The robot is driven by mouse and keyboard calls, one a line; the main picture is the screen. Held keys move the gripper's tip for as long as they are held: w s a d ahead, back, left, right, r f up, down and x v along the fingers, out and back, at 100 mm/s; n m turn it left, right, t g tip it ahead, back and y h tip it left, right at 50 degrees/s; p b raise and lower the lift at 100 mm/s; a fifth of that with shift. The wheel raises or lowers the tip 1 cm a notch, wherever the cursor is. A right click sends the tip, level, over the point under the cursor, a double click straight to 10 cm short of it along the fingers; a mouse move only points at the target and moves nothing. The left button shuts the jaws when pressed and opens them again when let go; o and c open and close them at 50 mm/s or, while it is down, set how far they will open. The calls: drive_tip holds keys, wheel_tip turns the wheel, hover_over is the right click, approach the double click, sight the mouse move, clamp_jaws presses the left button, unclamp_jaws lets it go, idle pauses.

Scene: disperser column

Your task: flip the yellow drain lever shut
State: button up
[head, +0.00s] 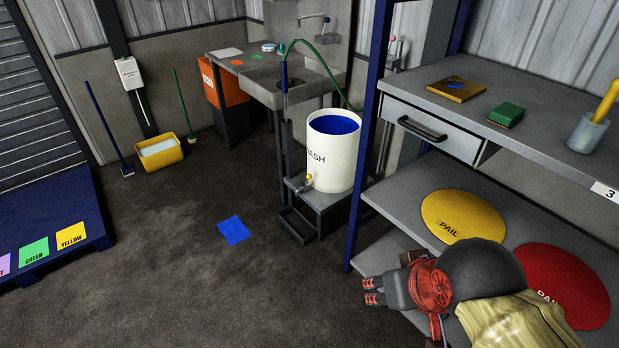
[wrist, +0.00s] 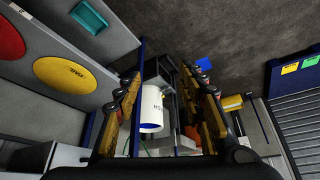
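The yellow drain lever (head: 309,177) is a small piece on the tap low on the front left of the white wash bucket (head: 333,155). The bucket stands on a grey stand in the middle of the head view. It also shows between my fingers in the wrist view (wrist: 152,108); I cannot make out the lever there. My gripper (head: 373,291) is at the lower right of the head view, beside the shelf, apart from the bucket and lever. In the wrist view my gripper (wrist: 162,82) has its fingers spread, with nothing between the tips.
The blue shelf post (head: 366,125) rises between the bucket and the workbench (head: 480,120). The lower shelf bears a yellow disc (head: 462,212) and a red disc (head: 570,285). A sink (head: 290,85) stands behind the bucket.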

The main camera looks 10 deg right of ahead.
drive_tip(key=shift+s, duration=0.15)
drive_tip(key=shift+r+p, duration=0.35)
drive_tip(key=shift+c, duration=1.3)
wheel_tip(320, 180, up, 7)
drive_tip(key=p, duration=0.7)
drive_tip(key=shift+r, duration=0.15)
drive_tip(key=c, duration=0.7)
drive_tip(key=shift+f, duration=0.2)
clamp_jaws()
